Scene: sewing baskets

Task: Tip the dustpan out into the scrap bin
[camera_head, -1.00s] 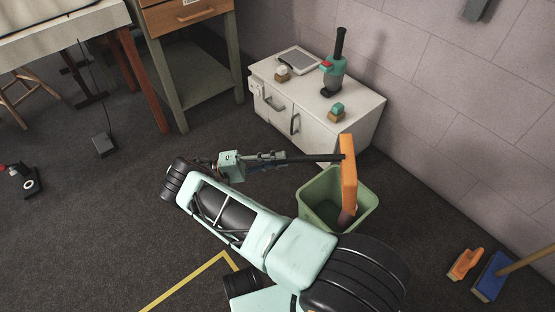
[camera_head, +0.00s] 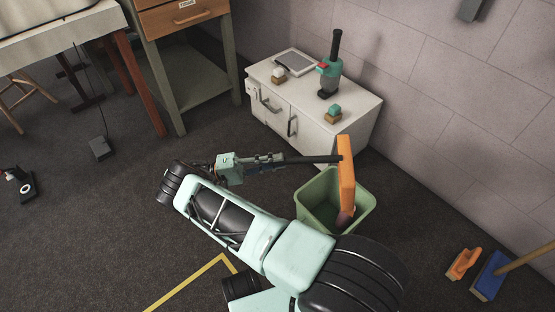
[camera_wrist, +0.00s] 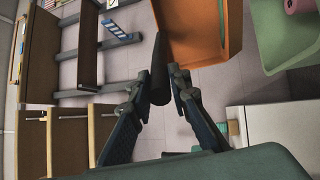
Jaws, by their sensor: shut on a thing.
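The orange dustpan (camera_head: 347,172) is turned up on edge, its lower end reaching into the mouth of the scrap bin (camera_head: 308,205), a green open-topped bin on the floor. My gripper (camera_head: 281,159) is shut on the dustpan's dark handle, left of the bin. In the wrist view, the handle (camera_wrist: 158,62) runs between the fingers (camera_wrist: 157,82) to the orange pan (camera_wrist: 232,32). The bin (camera_wrist: 277,52) is at upper right there, with a pink roll-like thing (camera_wrist: 298,5) at its mouth. I cannot tell whether scraps remain in the pan.
A white cabinet (camera_head: 305,127) stands just behind the bin, with a teal-and-black tool (camera_head: 330,75) and small items on top. An orange brush (camera_head: 463,264) and a blue broom head (camera_head: 490,277) are at lower right. Dark floor is open to the left.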

